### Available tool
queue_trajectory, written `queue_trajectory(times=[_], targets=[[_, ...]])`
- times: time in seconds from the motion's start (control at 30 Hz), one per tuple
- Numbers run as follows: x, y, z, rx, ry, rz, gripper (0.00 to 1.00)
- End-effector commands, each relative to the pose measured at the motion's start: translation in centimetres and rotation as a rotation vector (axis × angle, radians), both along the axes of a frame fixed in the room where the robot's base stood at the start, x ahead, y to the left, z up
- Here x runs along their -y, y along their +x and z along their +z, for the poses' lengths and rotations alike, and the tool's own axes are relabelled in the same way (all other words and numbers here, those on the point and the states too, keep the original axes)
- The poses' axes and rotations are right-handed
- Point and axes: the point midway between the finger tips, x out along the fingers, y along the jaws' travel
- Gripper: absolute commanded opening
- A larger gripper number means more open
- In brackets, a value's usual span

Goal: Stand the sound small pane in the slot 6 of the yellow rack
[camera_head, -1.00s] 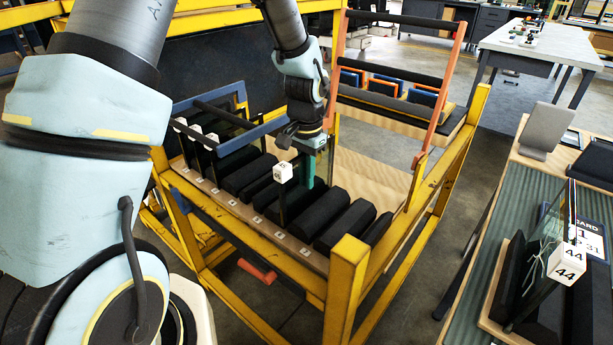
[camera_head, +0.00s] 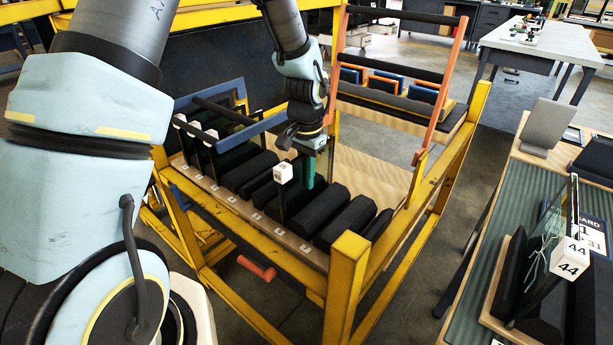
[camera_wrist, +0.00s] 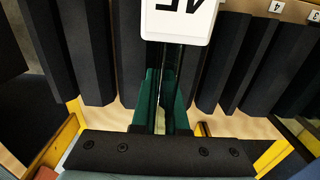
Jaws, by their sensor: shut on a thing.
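My gripper (camera_head: 307,168) is over the middle of the yellow rack (camera_head: 350,262). In the wrist view its green fingers (camera_wrist: 165,102) are shut on a dark, thin pane (camera_wrist: 171,62), seen nearly edge-on. The pane has a white number tag (camera_head: 283,173) on its top corner, which shows upside down and cut off in the wrist view (camera_wrist: 178,20). The pane stands upright, its dark near edge (camera_head: 281,205) reaching down among the black foam blocks (camera_head: 318,212). I cannot tell if its lower edge touches the slot. Small slot labels (camera_head: 281,233) line the rack's front board.
Other tagged panes (camera_head: 196,140) stand at the rack's left end, beside a blue frame (camera_head: 240,130). An orange-sided frame (camera_head: 450,80) rises at the far right. On the right bench, a pane tagged 44 (camera_head: 570,256) with pale crack-like lines stands in a foam holder.

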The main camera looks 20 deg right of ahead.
Motion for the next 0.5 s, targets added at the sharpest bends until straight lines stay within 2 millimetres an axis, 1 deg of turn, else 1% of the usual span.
queue_trajectory(times=[0.5], targets=[[0.04, 0.03, -0.63, 0.001, 0.0, 0.0, 0.0]])
